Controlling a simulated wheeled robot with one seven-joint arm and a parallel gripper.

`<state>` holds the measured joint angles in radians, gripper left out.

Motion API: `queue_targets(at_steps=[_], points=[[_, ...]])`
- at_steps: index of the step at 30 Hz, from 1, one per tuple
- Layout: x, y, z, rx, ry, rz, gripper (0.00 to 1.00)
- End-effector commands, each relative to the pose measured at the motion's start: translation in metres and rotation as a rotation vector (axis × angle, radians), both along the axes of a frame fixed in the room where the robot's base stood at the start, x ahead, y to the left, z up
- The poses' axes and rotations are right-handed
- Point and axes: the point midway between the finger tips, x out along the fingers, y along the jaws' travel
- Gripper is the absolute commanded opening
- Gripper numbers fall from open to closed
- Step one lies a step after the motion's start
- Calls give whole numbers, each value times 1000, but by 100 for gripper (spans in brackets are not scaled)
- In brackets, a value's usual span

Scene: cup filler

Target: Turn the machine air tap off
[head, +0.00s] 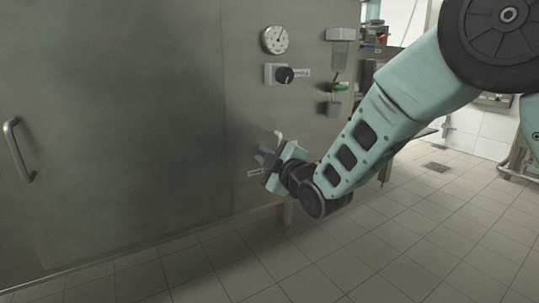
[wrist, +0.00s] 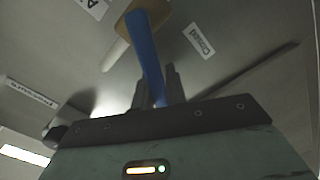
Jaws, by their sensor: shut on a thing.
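The air tap has a blue lever (wrist: 148,45) on a brass-coloured body at the top of the wrist view. My gripper (wrist: 156,88) has its two dark fingers on either side of the lever's outer end and is shut on it. A label reading "Closed" (wrist: 198,41) is on the panel to the right of the lever. In the head view, my gripper (head: 268,158) is against the lower part of the steel panel and hides most of the tap.
The steel machine panel (head: 120,110) fills the left and middle. Above the tap are a round gauge (head: 275,39), a black knob (head: 284,75) and a filter unit (head: 340,50). A door handle (head: 18,150) is at far left. Tiled floor (head: 400,250) is open at right.

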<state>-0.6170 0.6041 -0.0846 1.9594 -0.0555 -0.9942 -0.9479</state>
Motion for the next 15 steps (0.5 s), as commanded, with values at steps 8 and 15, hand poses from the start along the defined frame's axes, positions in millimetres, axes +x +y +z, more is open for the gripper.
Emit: queue_targets(at_steps=[8, 15], points=[[-5, 7, -16, -208, -139, 3, 0], [-6, 9, -26, -348, -234, 4, 0]])
